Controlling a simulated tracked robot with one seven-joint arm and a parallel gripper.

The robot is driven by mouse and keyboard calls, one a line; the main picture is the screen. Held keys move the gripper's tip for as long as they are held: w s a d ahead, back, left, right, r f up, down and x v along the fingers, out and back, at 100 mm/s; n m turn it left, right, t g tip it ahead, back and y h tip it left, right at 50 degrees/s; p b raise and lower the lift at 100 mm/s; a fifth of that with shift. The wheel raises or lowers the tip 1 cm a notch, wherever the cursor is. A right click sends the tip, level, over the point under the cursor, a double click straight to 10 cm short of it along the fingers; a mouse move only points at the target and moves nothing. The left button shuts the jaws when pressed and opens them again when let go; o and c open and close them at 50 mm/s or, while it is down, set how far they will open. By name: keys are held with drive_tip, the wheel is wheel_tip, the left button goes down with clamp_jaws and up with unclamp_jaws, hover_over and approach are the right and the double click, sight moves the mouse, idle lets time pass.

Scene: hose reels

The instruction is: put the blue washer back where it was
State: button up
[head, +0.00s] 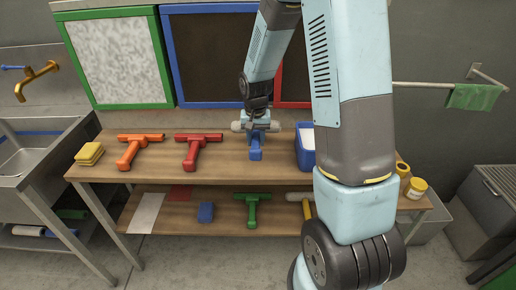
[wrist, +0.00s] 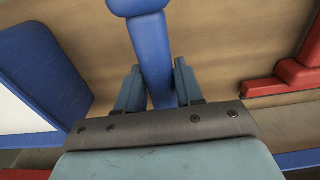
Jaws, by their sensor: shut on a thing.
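The blue washer (head: 255,153) has a blue handle and a pale sleeve, partly hidden behind my gripper. It is at the upper wooden shelf, between the red squeegee and the blue tub. My gripper (head: 257,124) is shut on its handle; in the wrist view the blue handle (wrist: 153,60) runs between the two fingers (wrist: 155,88). I cannot tell whether the washer touches the wood. The upper shelf (head: 220,172) has bare wood in front of the washer.
An orange squeegee (head: 130,152), a red squeegee (head: 194,152) and yellow sponges (head: 89,153) lie to the left. The blue tub (head: 304,158) stands close on the right. The lower shelf holds a green squeegee (head: 252,207), a blue sponge (head: 206,212) and a yellow-handled tool (head: 306,208).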

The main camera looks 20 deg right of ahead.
sight(259, 141)
drive_tip(key=shift+w+d+f, duration=0.35)
drive_tip(key=shift+d+f, duration=0.05)
drive_tip(key=shift+f, duration=0.25)
drive_tip(key=shift+w+d+f, duration=0.35)
drive_tip(key=shift+d+f, duration=0.05)
drive_tip(key=shift+f, duration=1.65)
drive_tip(key=shift+f, duration=0.1)
drive_tip(key=o, duration=1)
